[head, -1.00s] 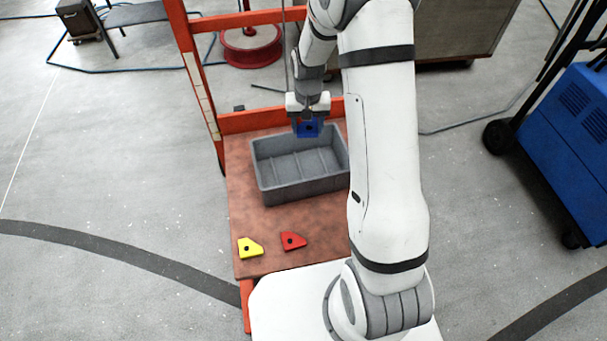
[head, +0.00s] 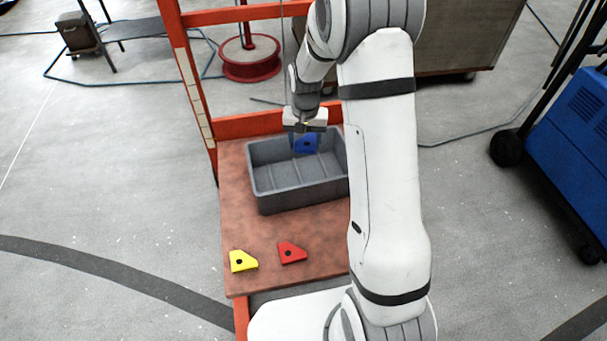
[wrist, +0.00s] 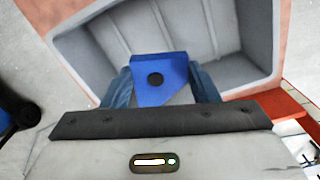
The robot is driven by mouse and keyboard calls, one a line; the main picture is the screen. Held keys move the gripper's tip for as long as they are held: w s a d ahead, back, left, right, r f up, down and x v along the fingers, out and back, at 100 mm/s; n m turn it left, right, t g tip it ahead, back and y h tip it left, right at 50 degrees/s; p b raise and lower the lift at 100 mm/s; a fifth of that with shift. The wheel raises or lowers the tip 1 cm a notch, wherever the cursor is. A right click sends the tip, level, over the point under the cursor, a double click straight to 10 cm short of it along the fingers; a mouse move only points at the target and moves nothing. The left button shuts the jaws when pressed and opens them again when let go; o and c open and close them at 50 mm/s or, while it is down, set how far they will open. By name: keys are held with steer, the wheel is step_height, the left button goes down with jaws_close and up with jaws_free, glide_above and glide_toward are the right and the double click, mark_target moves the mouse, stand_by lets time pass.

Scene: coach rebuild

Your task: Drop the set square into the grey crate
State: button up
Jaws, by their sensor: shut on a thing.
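My gripper (head: 305,136) is shut on a blue set square (head: 306,146), a flat piece with a slanted corner and a dark round hole. The grey crate (head: 304,194) stands on the brown tabletop. The gripper holds the set square at the far side of the crate, over its opening. In the wrist view the blue set square (wrist: 160,72) sits between the two fingers (wrist: 162,86), with the inside of the grey crate (wrist: 226,30) behind it. How far it is above the crate floor I cannot tell.
A yellow piece (head: 243,261) and a red piece (head: 292,252) lie on the brown tabletop (head: 270,225) in front of the crate. An orange frame (head: 250,124) rises behind it. A blue machine (head: 570,125) stands on the floor at right.

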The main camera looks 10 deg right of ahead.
mark_target(305, 152)
steer(key=shift+f+b, duration=1.35)
steer(key=shift+f, duration=1.05)
steer(key=o, duration=1.1)
steer(key=shift+r, duration=0.1)
step_height(305, 152, up, 8)
steer(key=shift+f+p, duration=0.15)
steer(key=shift+p, duration=0.45)
